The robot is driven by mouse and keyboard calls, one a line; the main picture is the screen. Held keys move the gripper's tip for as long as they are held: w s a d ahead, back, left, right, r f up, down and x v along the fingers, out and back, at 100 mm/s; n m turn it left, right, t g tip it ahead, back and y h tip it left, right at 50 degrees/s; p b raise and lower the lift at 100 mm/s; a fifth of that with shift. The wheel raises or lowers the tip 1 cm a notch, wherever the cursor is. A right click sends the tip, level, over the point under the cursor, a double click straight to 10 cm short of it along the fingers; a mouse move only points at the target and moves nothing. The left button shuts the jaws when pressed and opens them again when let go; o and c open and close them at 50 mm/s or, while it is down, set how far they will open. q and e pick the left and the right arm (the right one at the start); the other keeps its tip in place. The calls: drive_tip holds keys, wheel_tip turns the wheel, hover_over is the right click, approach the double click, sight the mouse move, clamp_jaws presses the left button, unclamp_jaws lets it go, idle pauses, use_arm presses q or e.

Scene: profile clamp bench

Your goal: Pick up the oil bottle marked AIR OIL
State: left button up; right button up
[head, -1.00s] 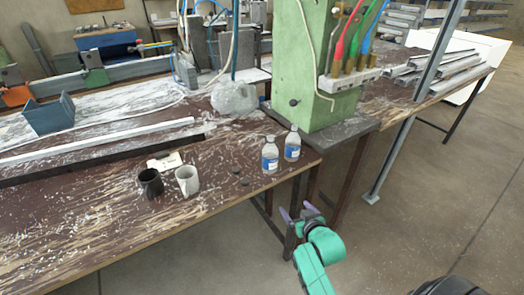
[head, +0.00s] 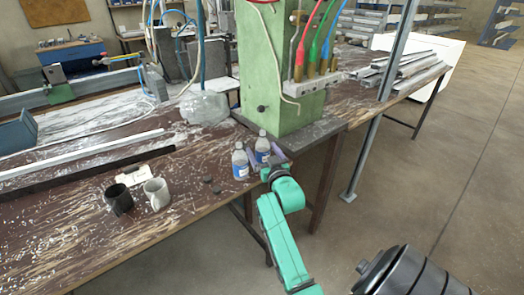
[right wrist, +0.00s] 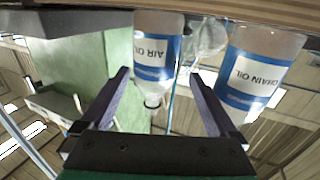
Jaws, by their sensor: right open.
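The oil bottle marked AIR OIL (head: 262,144) stands upright near the bench's right corner. It is clear with a blue and white label, which reads upside down in the right wrist view (right wrist: 156,50). My right gripper (head: 265,158) is open, its purple fingers at the near side of this bottle. In the right wrist view, the bottle appears between the open fingertips (right wrist: 160,75); I cannot tell whether they touch it. My left gripper is not in view.
A similar bottle marked CHAIN OIL (head: 240,163) stands close by on the left, also in the right wrist view (right wrist: 256,70). A green machine column (head: 285,75) rises just behind. A black mug (head: 119,199) and a white mug (head: 157,194) stand further left.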

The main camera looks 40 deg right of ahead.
sight(260, 141)
drive_tip(key=x, duration=0.5)
drive_tip(key=shift+d+p, duration=0.35)
drive_tip(key=shift+d, duration=0.1)
drive_tip(key=shift+s+a+r, duration=0.1)
drive_tip(key=shift+r, duration=0.05)
drive_tip(key=c, duration=0.8)
clamp_jaws()
drive_tip(key=shift+r, duration=0.1)
